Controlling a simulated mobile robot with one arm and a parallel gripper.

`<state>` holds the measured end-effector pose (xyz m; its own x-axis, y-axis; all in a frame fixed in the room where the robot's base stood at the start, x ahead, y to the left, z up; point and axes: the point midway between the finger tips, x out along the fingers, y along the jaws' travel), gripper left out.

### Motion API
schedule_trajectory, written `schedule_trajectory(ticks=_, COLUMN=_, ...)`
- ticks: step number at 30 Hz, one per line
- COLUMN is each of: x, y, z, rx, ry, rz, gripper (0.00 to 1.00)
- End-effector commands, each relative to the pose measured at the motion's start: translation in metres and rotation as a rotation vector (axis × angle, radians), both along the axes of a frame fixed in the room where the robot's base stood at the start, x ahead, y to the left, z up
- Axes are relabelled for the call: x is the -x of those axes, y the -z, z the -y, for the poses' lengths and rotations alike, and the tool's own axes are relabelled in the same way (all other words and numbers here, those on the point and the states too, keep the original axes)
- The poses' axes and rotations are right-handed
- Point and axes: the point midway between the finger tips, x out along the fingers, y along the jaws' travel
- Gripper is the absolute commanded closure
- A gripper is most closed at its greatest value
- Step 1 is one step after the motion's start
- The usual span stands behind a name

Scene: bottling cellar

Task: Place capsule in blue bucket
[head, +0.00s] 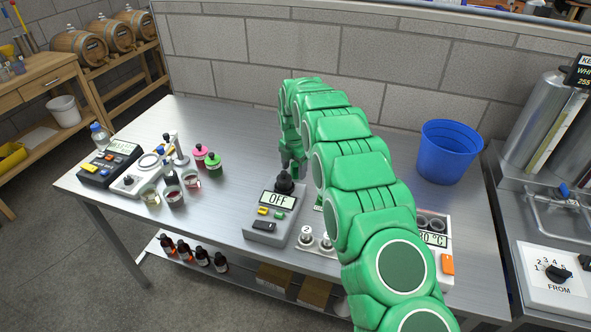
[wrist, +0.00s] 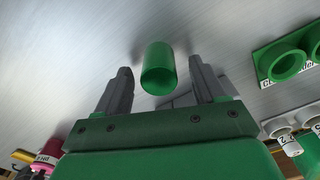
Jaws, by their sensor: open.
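A green capsule (wrist: 158,68), a short cylinder with a hollow end facing the camera, shows in the wrist view against the metal table. My gripper (wrist: 160,72) is open, with one grey finger on each side of the capsule and a visible gap to each. In the head view my gripper (head: 291,164) is low over the middle of the table, and I cannot make out the capsule there. The blue bucket (head: 447,155) stands upright at the right back of the table, to the right of my arm. Its inner floor is hidden.
Left on the table (head: 232,130) are a meter (head: 110,163), small jars and pink and green bottles (head: 214,164). An OFF device (head: 275,215) stands in front of my gripper. A green holder with round sockets (wrist: 284,62) shows right in the wrist view. A block wall runs behind.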

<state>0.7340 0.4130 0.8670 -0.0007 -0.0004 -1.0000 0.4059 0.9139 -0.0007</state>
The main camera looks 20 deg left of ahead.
Motion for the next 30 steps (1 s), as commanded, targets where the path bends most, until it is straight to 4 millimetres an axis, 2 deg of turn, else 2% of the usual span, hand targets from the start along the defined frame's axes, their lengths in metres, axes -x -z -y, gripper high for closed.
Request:
schedule_trajectory(ticks=3, x=-0.0002, y=0.0116, z=0.0001, rx=-0.001, ry=0.001, rz=0.000, gripper=0.30)
schedule_trajectory(ticks=10, x=-0.0005, y=0.0137, z=0.0003, rx=-0.001, ry=0.001, rz=0.002, gripper=0.30)
schedule_trajectory(ticks=17, x=-0.0003, y=0.0138, z=0.0005, rx=-0.001, ry=0.001, rz=0.000, gripper=0.64)
schedule_trajectory(ticks=30, x=-0.0005, y=0.0117, z=0.0007, rx=-0.001, ry=0.001, rz=0.001, gripper=0.65)
